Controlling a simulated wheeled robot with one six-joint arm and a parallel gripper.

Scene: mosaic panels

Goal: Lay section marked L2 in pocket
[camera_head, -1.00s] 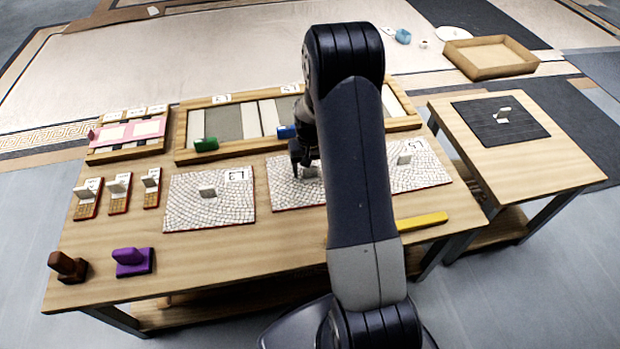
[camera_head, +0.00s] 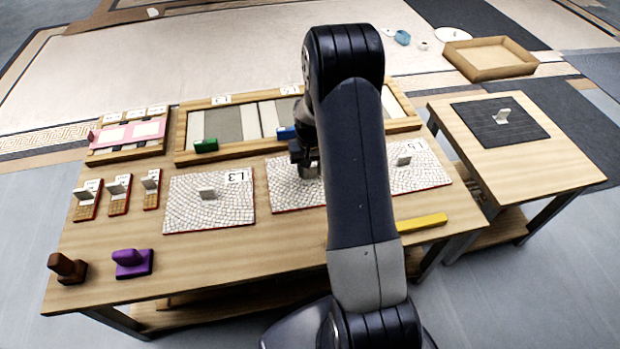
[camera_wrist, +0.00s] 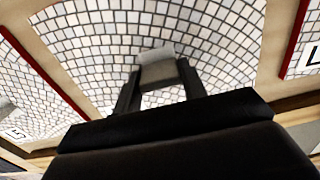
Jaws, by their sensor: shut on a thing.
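Three mosaic sections with upright grey handles lie in a row on the table. The middle section (camera_head: 288,192) is partly behind my arm, and its label is hidden; it also shows in the wrist view (camera_wrist: 90,60). My gripper (camera_head: 307,166) is shut on this section's grey handle (camera_wrist: 157,68), with one finger on each side. The section still looks flat on the table. The left section (camera_head: 190,215) is marked L3; the right section (camera_head: 425,175) has a label too small to read. A wooden frame (camera_head: 182,140) with grey and pale strips and small labels lies behind the sections.
A green block (camera_head: 206,145) and a blue block (camera_head: 287,132) sit at the frame's front edge. A yellow bar (camera_head: 422,222) lies front right, and a purple piece (camera_head: 132,263) front left. A side table (camera_head: 470,140) holds a dark panel (camera_head: 525,122).

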